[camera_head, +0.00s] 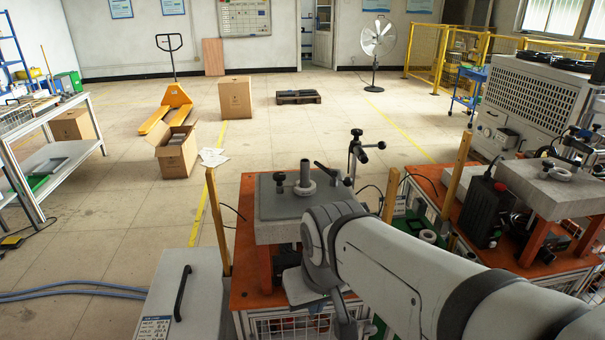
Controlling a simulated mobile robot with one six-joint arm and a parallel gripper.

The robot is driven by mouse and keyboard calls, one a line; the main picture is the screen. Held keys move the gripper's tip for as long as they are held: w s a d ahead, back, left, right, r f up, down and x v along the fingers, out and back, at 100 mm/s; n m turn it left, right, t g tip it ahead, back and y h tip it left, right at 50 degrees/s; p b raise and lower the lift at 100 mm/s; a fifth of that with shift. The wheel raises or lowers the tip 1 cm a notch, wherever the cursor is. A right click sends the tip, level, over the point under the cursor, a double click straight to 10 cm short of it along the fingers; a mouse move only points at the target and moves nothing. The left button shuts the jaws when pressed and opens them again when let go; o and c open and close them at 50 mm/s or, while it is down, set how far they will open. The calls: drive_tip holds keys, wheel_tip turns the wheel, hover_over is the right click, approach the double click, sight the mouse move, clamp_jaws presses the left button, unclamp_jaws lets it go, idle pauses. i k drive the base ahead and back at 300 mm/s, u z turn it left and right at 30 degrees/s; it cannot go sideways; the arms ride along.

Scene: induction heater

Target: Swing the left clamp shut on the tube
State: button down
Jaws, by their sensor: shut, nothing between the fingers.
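A short upright grey tube (305,174) stands in a ring on the grey plate (265,212) of the nearer fixture. A black-knobbed clamp part (279,181) stands left of the tube and looks apart from it. Another clamp with a black handle (323,170) is close on the tube's right. Which way each clamp arm swings is too small to tell. My arm crosses from the lower right and hides the plate's front right part. My gripper (345,322) hangs below the wrist, in front of the fixture, low and away from the clamps. It is shut and empty, partly hidden.
A stand with black knobs (356,155) rises behind the plate. Wooden posts (217,222) flank the orange bench (245,285). A grey cabinet with a black handle (190,290) is at left. A second fixture (550,188) stands right. Space above the plate's left is clear.

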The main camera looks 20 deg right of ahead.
sight(347, 182)
drive_tip(key=z, duration=1)
drive_tip(key=i, duration=0.45)
drive_tip(key=u, duration=0.05)
